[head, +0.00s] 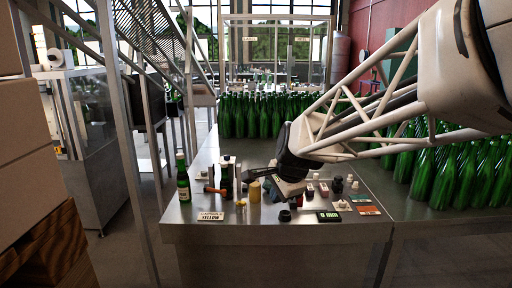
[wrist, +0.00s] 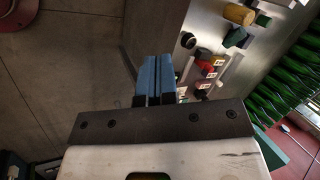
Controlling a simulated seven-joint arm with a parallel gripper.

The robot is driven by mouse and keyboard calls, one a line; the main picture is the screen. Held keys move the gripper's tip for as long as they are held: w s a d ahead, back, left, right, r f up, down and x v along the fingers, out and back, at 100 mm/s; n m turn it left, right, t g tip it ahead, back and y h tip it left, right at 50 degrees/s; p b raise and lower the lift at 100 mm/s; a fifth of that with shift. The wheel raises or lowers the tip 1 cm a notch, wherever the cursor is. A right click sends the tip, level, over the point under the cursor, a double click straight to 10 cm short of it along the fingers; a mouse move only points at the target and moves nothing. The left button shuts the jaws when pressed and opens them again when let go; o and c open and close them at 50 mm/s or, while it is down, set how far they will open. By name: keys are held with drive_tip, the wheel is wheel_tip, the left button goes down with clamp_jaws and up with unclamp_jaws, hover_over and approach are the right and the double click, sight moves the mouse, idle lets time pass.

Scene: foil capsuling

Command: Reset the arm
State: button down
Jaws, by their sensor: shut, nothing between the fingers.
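My gripper shows in the wrist view (wrist: 159,78) as two blue fingers lying side by side, shut with nothing between them. Beyond the fingertips in that view are bare floor and the steel table's edge. In the head view my arm reaches in from the upper right, and its dark wrist hangs low over the steel table (head: 190,233). The fingertips are hard to make out there among the dark parts. A yellow cylinder (head: 255,192) stands just left of my wrist; it also shows in the wrist view (wrist: 240,14).
A green bottle (head: 183,182) and an orange-handled tool (head: 214,190) stand at left, behind a "YELLOW" card (head: 210,216). Small coloured blocks (head: 323,189) and a "0 mm" display (head: 328,216) lie at right. Many green bottles (head: 265,116) crowd the back; stacked boxes (head: 30,150) stand far left.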

drive_tip(key=s+d+f+n+h, duration=0.1)
drive_tip(key=s+d+n, duration=0.3)
drive_tip(key=s, duration=0.5)
drive_tip(key=s+d+f+n+g+h, duration=0.1)
drive_tip(key=s+d+n, duration=0.3)
drive_tip(key=s, duration=0.6)
drive_tip(key=s+d+f+n, duration=0.2)
drive_tip(key=s+d+n, duration=0.2)
drive_tip(key=s, duration=0.5)
drive_tip(key=shift+s+d+f+g+h, duration=0.2)
drive_tip(key=shift+s+d+g+h, duration=0.05)
drive_tip(key=shift+d+g+h, duration=0.15)
